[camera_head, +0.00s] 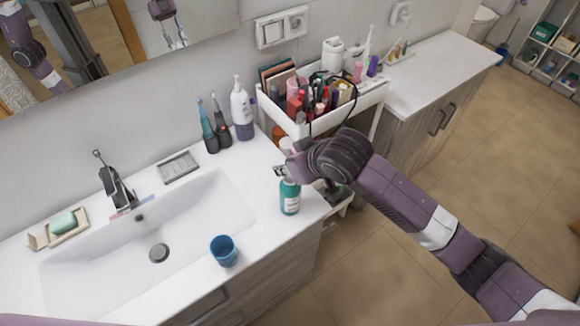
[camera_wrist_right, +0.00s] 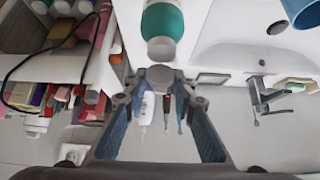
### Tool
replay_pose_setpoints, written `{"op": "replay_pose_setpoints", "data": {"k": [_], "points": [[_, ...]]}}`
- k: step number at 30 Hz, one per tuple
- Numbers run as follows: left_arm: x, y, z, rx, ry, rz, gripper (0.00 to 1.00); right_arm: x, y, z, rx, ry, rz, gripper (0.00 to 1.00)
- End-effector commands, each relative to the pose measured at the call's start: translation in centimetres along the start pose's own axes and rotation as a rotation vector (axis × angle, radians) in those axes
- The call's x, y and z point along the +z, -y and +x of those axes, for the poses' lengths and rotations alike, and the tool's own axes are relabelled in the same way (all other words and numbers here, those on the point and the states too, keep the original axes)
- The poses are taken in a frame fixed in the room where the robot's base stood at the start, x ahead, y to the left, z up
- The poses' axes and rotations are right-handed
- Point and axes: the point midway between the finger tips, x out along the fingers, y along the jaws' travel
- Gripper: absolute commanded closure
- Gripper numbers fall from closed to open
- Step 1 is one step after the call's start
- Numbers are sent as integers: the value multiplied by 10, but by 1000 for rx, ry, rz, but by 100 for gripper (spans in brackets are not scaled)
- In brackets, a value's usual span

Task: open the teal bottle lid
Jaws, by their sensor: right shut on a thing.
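The teal bottle (camera_head: 290,198) stands upright on the white counter, right of the sink and near its front edge. My right gripper (camera_head: 283,170) is at the bottle's top, with its arm coming in from the right. In the right wrist view the bottle (camera_wrist_right: 162,18) is at the top, with its pale neck (camera_wrist_right: 161,49) towards my right gripper (camera_wrist_right: 160,78). The fingertips are shut on a small grey round lid (camera_wrist_right: 160,73) in line with the neck. I cannot tell whether lid and neck still touch. My left gripper is not in view.
A blue cup (camera_head: 224,251) stands by the sink (camera_head: 105,262). A white pump bottle (camera_head: 242,110) and two toothbrushes (camera_head: 214,127) stand by the wall. The cosmetics cart (camera_head: 290,126) is crowded with items and close behind my right gripper. The counter's front edge is near the bottle.

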Motion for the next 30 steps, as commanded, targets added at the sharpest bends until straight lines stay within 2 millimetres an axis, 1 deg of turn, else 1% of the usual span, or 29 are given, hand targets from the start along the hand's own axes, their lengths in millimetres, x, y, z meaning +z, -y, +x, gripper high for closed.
{"op": "replay_pose_setpoints", "data": {"k": [1, 6, 15, 24, 30], "points": [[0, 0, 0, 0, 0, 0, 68, -5, 1, 1, -1, 40, 0, 100], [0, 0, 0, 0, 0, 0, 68, -10, 1, 4, 0, 204, 1, 100], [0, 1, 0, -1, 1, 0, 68, -12, 0, 11, 0, 440, 3, 100], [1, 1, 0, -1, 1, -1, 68, -12, 0, 15, 1, 579, 2, 100], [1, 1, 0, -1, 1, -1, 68, -12, -1, 17, 1, 625, 3, 100]]}}
